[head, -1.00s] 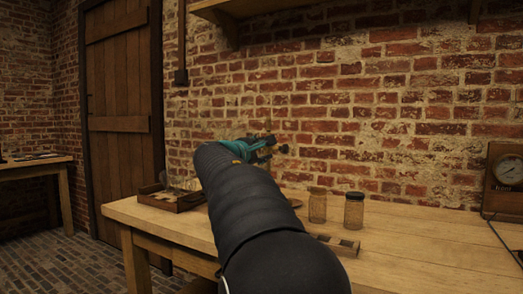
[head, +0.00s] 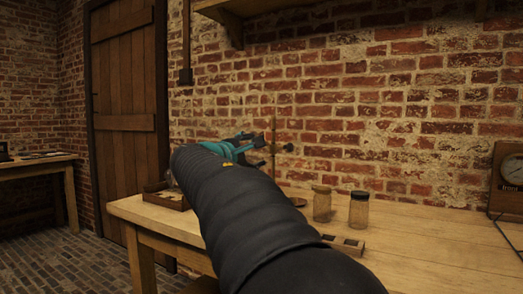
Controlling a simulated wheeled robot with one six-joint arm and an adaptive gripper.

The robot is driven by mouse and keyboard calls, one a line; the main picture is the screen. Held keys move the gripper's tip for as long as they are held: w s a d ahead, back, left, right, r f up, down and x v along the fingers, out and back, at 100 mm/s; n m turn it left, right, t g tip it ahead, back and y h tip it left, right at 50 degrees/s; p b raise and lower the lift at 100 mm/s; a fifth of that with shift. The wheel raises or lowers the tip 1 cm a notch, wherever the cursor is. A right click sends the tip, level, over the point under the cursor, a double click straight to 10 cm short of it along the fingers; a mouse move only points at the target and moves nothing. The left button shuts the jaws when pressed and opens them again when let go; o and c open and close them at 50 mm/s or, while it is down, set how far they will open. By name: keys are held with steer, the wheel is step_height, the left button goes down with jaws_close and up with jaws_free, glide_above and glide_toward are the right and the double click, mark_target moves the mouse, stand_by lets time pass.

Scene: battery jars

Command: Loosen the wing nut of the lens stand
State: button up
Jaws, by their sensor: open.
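The lens stand (head: 273,133) is a thin upright brass rod on the bench. Its round base (head: 298,201) shows partly past my arm. A small dark knob (head: 288,147) sticks out to the right of the rod; I cannot tell whether it is the wing nut. My teal gripper (head: 262,141) is open, its fingers pointing right toward the upper rod. I cannot tell whether they touch it. My dark arm hides the lower rod.
Two glass jars stand right of the stand, one with a pale lid (head: 322,204) and one with a dark lid (head: 358,209). A small wooden block with slots (head: 344,245) lies before them. A wooden tray (head: 166,197) is at left, a clock (head: 507,180) at far right.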

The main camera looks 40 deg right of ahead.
steer(key=shift+v, duration=2.25)
steer(key=s+a+f+m+g+y, duration=0.1)
steer(key=s+a+f+m+y, duration=0.15)
steer(key=f, duration=0.45)
steer(key=s+a+f+m+y, duration=0.1)
steer(key=a+f+y, duration=0.15)
steer(key=f, duration=0.45)
steer(key=s+a+f+m+g+y, duration=0.1)
steer(key=f+y, duration=0.2)
steer(key=f, duration=0.4)
steer(key=s+a+f+m+y, duration=0.2)
steer(key=s+a+f+y, duration=0.2)
steer(key=s+a+f, duration=0.3)
steer(key=s+a+f+m+y, duration=0.3)
steer(key=s+a+f, duration=0.4)
steer(key=s+a, duration=0.4)
steer(key=s+y, duration=0.1)
steer(key=s, duration=0.1)
steer(key=shift+s+a+f+t+y, duration=0.25)
steer(key=shift+s+a+t+y, duration=0.05)
steer(key=shift+s+a, duration=0.1)
